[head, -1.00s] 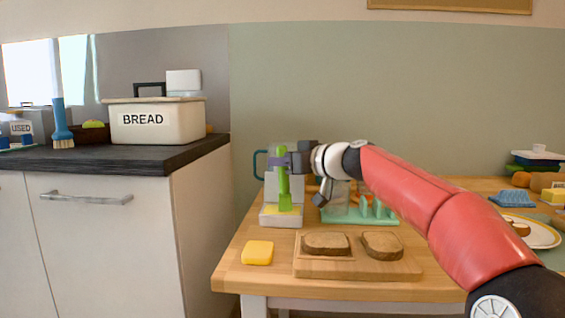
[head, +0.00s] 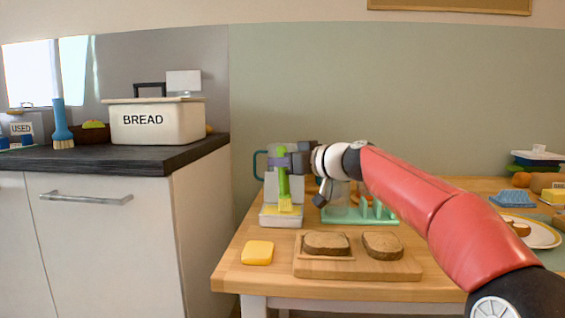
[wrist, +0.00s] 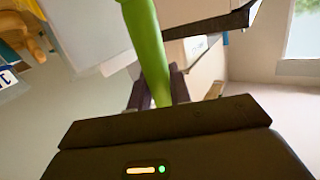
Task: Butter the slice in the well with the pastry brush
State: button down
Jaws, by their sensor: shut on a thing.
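My gripper (head: 291,162) is shut on the green handle of the pastry brush (head: 284,178), which is held upright, bristles down. In the wrist view the green handle (wrist: 148,45) runs up from between the jaws. The yellow bristles are just above or within the pale butter tub (head: 270,221) behind the board; whether they touch its contents I cannot tell. The wooden board (head: 358,271) is in front of the tub. The left bread slice (head: 326,243) appears to sit in a framed well on it. Another slice (head: 382,245) lies to its right.
A yellow block (head: 257,253) lies left of the board. A green rack (head: 360,217) stands behind the board under my arm. A plate (head: 535,234) and other items fill the table's right. A bread bin (head: 157,122) and blue brush (head: 61,128) stand on the counter at left.

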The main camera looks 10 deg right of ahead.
jog(key=shift+r+p, duration=2.6)
jog(key=shift+r, duration=1.4)
